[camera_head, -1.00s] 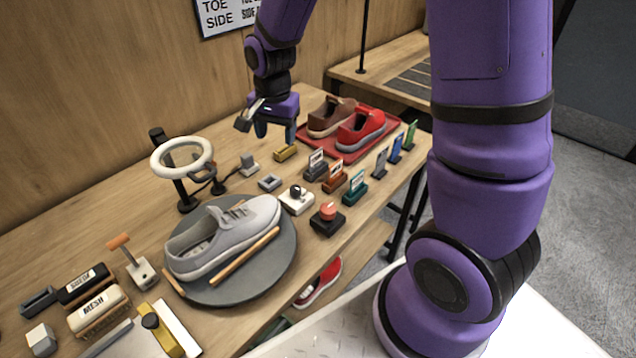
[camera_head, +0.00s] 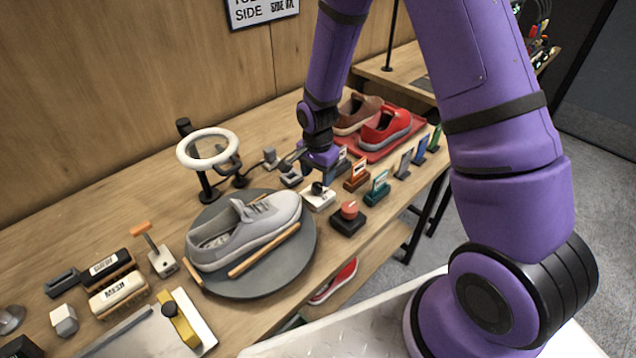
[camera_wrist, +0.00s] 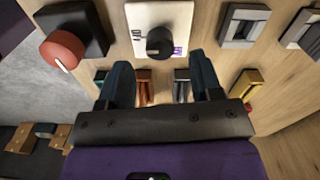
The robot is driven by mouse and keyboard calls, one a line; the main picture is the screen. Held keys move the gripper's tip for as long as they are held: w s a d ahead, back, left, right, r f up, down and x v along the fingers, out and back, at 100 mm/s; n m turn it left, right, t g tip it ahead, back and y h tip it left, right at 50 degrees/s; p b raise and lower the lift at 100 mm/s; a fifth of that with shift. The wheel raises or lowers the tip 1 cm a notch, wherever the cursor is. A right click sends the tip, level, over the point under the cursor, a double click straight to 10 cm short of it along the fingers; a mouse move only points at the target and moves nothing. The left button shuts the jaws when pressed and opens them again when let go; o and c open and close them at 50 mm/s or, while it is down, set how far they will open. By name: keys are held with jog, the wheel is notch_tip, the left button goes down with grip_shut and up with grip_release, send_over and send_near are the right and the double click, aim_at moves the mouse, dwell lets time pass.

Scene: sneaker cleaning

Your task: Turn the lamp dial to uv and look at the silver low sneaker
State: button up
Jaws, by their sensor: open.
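The lamp dial is a black knob on a white plate (camera_head: 318,198); the knob also shows in the wrist view (camera_wrist: 160,42), with dark marks on one side and a purple patch on the other. Its setting is too small to read. The silver low sneaker (camera_head: 243,232) sits on the round dark turntable (camera_head: 270,284). The white ring lamp (camera_head: 181,155) stands behind it. My gripper (camera_head: 318,178) is just above the dial, empty; in the wrist view its open fingers (camera_wrist: 161,78) are spread, with the knob beyond the gap between them.
A red knob on a black box (camera_head: 349,212) is close beside the dial, also in the wrist view (camera_wrist: 64,50). Several small labelled stands, including a teal one (camera_head: 377,190), are near. Red and brown shoes lie on a red tray (camera_head: 372,157). Brushes (camera_head: 118,290) lie at left.

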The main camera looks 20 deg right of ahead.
aim_at(317, 184)
jog(key=shift+f, duration=1.8)
jog(key=c, duration=0.9)
